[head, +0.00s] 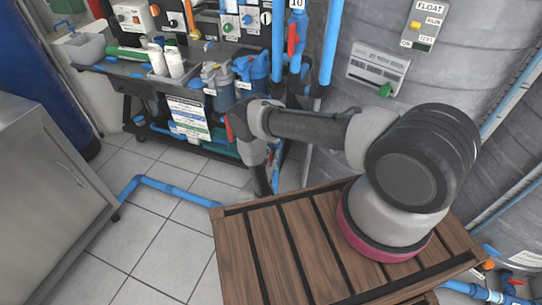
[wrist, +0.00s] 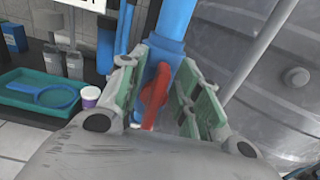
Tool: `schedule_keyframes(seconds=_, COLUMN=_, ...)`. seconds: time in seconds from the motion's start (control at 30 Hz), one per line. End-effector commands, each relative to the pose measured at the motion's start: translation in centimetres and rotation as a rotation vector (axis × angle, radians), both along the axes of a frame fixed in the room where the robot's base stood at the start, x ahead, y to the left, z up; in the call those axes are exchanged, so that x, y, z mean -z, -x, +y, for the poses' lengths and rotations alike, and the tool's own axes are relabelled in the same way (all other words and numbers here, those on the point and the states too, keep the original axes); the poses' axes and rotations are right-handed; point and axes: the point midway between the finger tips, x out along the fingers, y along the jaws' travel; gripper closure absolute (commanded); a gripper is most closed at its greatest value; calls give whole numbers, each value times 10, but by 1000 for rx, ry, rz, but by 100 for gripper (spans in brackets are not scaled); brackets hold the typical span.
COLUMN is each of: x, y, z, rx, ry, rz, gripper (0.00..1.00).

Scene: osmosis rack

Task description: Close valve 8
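In the wrist view a red valve handle (wrist: 154,95) sits on an upright blue pipe (wrist: 175,22). The handle runs roughly along the pipe. My gripper (wrist: 163,90) is open, with one green-padded finger to the left of the handle and one to the right. Gaps show between the handle and both fingers. The handle's lower end is hidden behind the gripper body. No number 8 label is readable. In the head view my arm reaches left from the wooden top, and I cannot make out the fingers there.
A teal tray (wrist: 38,92) and a small white cup (wrist: 90,97) lie left of the gripper. A grey tank (wrist: 270,60) stands at right. In the head view, a red handle (head: 292,38) is below label 10. A blue floor pipe (head: 170,189) crosses the tiles beside a metal cabinet (head: 50,190).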

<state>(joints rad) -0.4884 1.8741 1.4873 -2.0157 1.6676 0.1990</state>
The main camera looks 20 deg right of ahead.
Motion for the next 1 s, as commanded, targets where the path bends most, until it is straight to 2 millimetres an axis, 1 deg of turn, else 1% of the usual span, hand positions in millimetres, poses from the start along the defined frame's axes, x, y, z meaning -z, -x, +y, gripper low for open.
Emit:
schedule_keyframes(seconds=0.2, x=0, y=-1, z=0, rx=0, ry=0, rz=0, gripper=67)
schedule_keyframes(seconds=0.23, x=0, y=-1, z=0, rx=0, ry=1, rz=1, gripper=69)
schedule_keyframes(seconds=0.37, x=0, y=0, z=0, rx=0, ry=1, rz=1, gripper=92)
schedule_keyframes(seconds=0.4, x=0, y=0, z=0, rx=0, ry=1, rz=1, gripper=100)
schedule_keyframes(seconds=0.73, x=0, y=0, z=-1, rx=1, ry=-11, rz=-8, gripper=100)
schedule_keyframes(seconds=1.0, x=1, y=2, z=-4, rx=1, ry=-111, rz=-79, gripper=100)
